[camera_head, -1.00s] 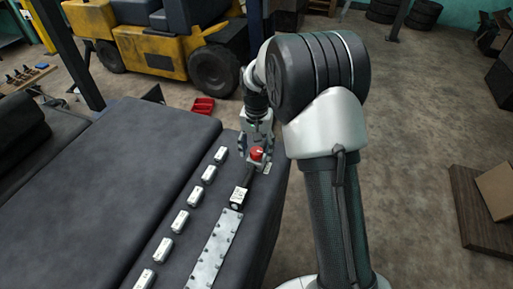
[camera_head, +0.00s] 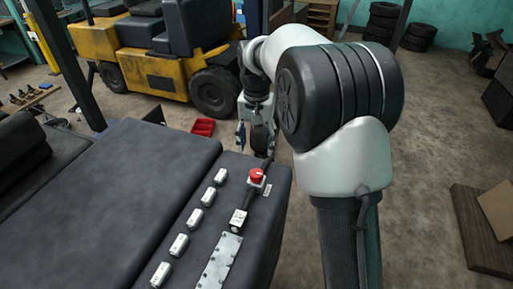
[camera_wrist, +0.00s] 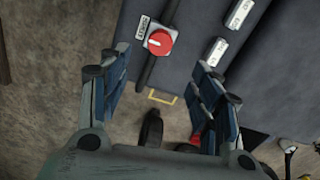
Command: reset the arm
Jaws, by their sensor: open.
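My gripper (camera_head: 257,135) hangs at the far right corner of the dark padded surface (camera_head: 120,185) in the head view, beyond a red round knob (camera_head: 257,175) on a pale base. In the wrist view the gripper (camera_wrist: 160,82) is open, its two blue-grey fingers apart with nothing between them. The red knob (camera_wrist: 160,42) shows past the fingertips there, apart from them. My arm bends down from the upper right in the head view.
A row of several white switch blocks (camera_head: 195,219) and a pale metal plate (camera_head: 218,262) lie on the dark surface. A yellow forklift (camera_head: 150,70) stands behind, with a red tray (camera_head: 203,127) on the floor. Wooden boards (camera_head: 482,235) lie at the right. Floor between is clear.

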